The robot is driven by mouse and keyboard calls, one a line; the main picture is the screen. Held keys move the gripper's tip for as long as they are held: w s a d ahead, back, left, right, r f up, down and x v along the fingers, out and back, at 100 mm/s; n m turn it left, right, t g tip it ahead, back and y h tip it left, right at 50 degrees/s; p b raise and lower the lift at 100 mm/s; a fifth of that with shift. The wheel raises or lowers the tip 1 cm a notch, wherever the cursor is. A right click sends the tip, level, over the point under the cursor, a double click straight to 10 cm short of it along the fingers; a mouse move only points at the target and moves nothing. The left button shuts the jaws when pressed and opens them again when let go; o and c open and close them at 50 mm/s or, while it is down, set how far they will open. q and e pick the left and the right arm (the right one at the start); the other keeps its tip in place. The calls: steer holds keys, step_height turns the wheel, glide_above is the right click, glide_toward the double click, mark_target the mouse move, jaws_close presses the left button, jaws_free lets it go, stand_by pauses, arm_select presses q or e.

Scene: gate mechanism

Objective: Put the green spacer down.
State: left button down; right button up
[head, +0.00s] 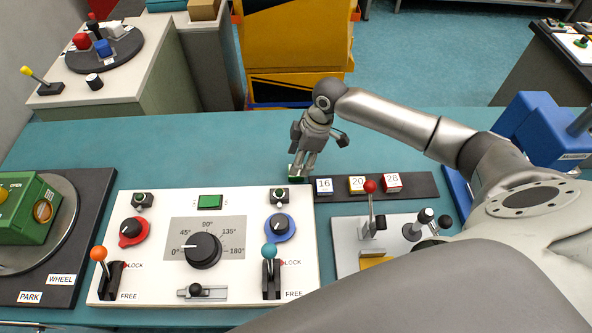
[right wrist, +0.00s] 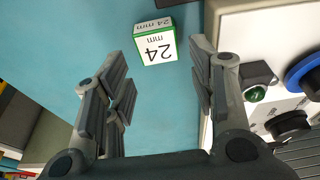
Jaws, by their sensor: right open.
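The green spacer (right wrist: 155,46), with a white face marked 24 mm, rests on the teal table in the right wrist view. In the head view only a bit of it (head: 293,173) shows below my right gripper, just behind the white panel's top edge. My right gripper (head: 303,168) points down over it. In the right wrist view its fingers (right wrist: 162,62) are spread wide, with the spacer near their tips and clear gaps on both sides. My left gripper is not in view.
A dark rack (head: 415,184) right of the spacer holds blue 16, yellow 20 and red 28 spacers. The white panel (head: 150,270) with dials and levers lies in front. A red-knobbed lever (head: 370,188) stands at right. The table behind and left is clear.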

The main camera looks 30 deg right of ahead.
steer(key=x, duration=0.1)
steer(key=p+x, duration=0.1)
steer(key=x, duration=0.1)
steer(key=shift+s+d+f, duration=0.1)
steer(key=shift+d+f, duration=0.15)
steer(key=shift+f, duration=0.05)
steer(key=shift+a+f, duration=0.1)
steer(key=shift+f, duration=0.5)
steer(key=c, duration=0.9)
steer(key=shift+r, duration=0.15)
steer(key=shift+c, duration=0.2)
steer(key=shift+r, duration=0.5)
steer(key=s+a+r+b, duration=0.4)
steer(key=s+a+r, duration=0.2)
steer(key=s+r, duration=0.6)
steer(key=w+r+m+t+h+b, duration=0.1)
steer(key=w+r+m+h, duration=0.1)
steer(key=r+m, duration=0.6)
steer(key=w+m, duration=0.1)
steer(key=m, duration=0.3)
steer(key=shift+r+m+t+h+b, duration=0.2)
steer(key=shift+m+t+h+b, duration=0.2)
